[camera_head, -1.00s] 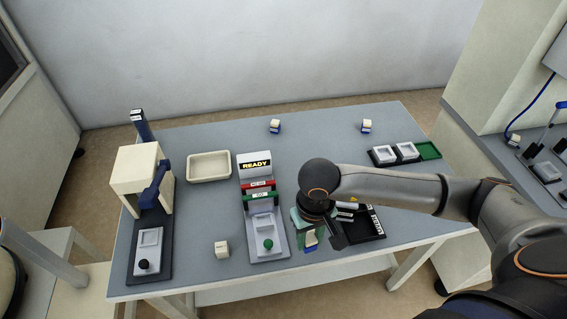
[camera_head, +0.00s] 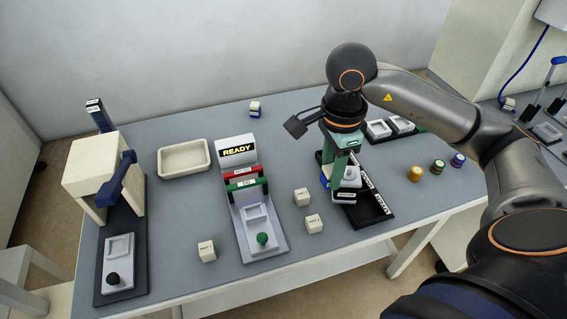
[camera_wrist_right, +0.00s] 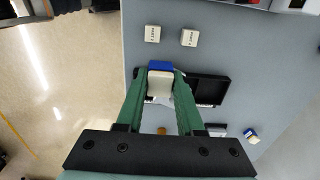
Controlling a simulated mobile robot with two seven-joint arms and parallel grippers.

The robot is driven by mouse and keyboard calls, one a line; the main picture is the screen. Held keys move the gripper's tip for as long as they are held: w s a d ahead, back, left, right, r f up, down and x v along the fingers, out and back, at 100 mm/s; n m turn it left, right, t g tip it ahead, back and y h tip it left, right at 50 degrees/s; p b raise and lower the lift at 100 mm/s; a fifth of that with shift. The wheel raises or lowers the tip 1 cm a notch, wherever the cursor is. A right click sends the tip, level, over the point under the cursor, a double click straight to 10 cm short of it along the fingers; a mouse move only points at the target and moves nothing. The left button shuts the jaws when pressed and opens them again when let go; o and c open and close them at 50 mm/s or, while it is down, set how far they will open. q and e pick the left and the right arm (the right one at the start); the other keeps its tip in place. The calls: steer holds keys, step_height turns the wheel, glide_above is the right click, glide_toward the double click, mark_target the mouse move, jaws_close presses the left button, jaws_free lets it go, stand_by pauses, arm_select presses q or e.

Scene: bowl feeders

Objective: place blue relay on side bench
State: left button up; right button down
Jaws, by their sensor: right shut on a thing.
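My right gripper (camera_head: 341,165) is shut on a relay with a blue base and white body (camera_wrist_right: 160,84), above the left end of a black tray. The relay's blue part (camera_head: 325,181) shows beside the green fingers in the head view. A side bench (camera_head: 497,118) stands at the right edge of the head view. My left gripper is not in view.
The black tray (camera_head: 379,213) lies under the gripper. Several white blocks (camera_head: 313,224) sit near the front. A READY station (camera_head: 276,244), cream bin (camera_head: 184,158) and press (camera_head: 96,170) stand left.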

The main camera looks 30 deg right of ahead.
steer(key=w+f, duration=0.4)
steer(key=w, duration=0.5)
glide_above(292, 178)
steer(key=f, duration=0.4)
steer(key=shift+s+a+f, duration=0.1)
steer(key=shift+s+f, duration=0.25)
steer(key=shift+f, duration=0.05)
steer(key=shift+w+f, duration=0.25)
steer(key=shift+f, duration=0.05)
steer(key=shift+w+f, duration=0.15)
steer(key=shift+f, duration=1.55)
steer(key=shift+f, duration=0.15)
steer(key=c, duration=0.5)
jaws_free()
steer(key=shift+c, duration=0.2)
step_height(292, 178, up, 12)
